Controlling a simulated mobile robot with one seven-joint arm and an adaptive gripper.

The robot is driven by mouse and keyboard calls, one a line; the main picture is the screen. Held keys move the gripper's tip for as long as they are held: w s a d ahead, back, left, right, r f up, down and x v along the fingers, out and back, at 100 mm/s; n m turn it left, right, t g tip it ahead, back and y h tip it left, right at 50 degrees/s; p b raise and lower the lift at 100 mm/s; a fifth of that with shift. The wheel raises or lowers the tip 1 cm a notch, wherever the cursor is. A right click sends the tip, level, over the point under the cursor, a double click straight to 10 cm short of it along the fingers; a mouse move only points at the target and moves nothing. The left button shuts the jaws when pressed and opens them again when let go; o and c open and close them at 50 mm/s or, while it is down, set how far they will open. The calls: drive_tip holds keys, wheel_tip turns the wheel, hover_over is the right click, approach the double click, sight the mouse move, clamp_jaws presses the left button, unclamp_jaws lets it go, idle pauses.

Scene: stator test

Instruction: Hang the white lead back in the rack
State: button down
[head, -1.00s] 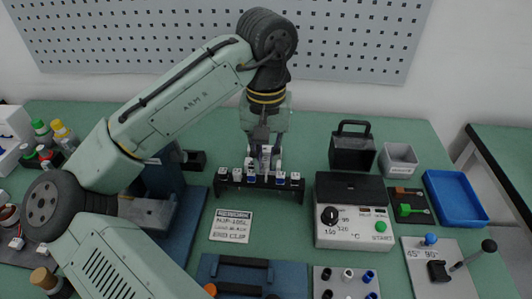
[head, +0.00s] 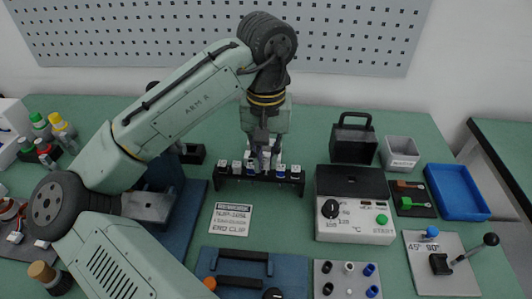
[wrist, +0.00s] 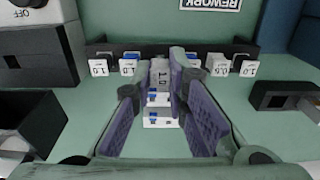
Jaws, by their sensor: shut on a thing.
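The black rack (head: 228,180) stands in the middle of the bench with several white-ended leads along it. It also shows as a dark bar across the top of the wrist view (wrist: 108,48), with white tags marked 1.0 on both sides of my gripper. My gripper (head: 263,158) points down at the rack's middle. In the wrist view my gripper (wrist: 157,80) is shut on the white lead (wrist: 159,76), whose white end shows between the pads. More white and blue pieces show below it between the fingers. Whether the lead touches the rack is hidden.
A label plate (head: 231,220) lies before the rack. A control box (head: 350,231) with a dial stands close on the right. Further right are a grey bin (head: 401,154) and a blue tray (head: 459,192). A small black block (head: 193,154) is at the left.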

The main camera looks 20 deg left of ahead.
drive_tip(key=shift+f, duration=0.2)
drive_tip(key=shift+f+b, duration=0.4)
drive_tip(key=shift+f, duration=0.35)
drive_tip(key=c, duration=1.5)
unclamp_jaws()
wheel_tip(320, 180, up, 12)
drive_tip(key=shift+r, duration=0.1)
